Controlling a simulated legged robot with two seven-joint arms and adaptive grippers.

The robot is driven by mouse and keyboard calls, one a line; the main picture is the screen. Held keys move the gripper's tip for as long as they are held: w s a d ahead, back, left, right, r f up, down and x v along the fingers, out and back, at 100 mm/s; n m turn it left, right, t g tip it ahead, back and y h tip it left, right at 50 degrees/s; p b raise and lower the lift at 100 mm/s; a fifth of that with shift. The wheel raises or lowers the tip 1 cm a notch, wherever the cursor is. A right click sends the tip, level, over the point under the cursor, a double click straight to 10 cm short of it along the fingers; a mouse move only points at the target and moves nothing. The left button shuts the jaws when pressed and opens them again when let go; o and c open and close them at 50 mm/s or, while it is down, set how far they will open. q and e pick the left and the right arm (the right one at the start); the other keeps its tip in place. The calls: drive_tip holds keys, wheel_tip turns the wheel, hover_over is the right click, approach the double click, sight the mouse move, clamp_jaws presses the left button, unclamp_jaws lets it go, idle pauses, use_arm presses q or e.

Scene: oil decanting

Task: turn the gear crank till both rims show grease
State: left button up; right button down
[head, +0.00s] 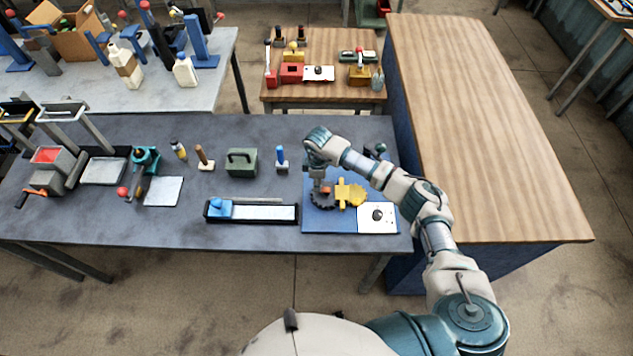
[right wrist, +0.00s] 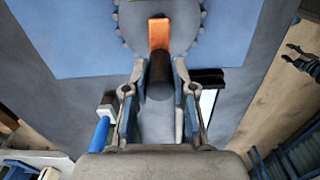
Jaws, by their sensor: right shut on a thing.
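A blue board (head: 313,222) on the dark table carries a dark toothed gear (head: 318,203) and a yellow gear (head: 358,195) with a yellow block beside it. The dark gear also shows in the right wrist view (right wrist: 195,22), with an orange crank arm (right wrist: 159,33) on its face. My right gripper (right wrist: 160,100) is shut on the dark crank handle (right wrist: 160,73), which stands between its fingers. Grease on the rims cannot be made out. My left gripper is out of view.
A white card (head: 390,222) with a dark knob lies at the board's front right. A long tray (head: 265,213) and a blue-handled tool (head: 281,158) are left of the board. A wooden counter (head: 480,120) stands close on the right.

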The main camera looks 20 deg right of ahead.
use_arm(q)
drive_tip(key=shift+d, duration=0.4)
use_arm(e)
drive_tip(key=shift+s+d+f, duration=0.1)
drive_tip(key=shift+d, duration=0.1)
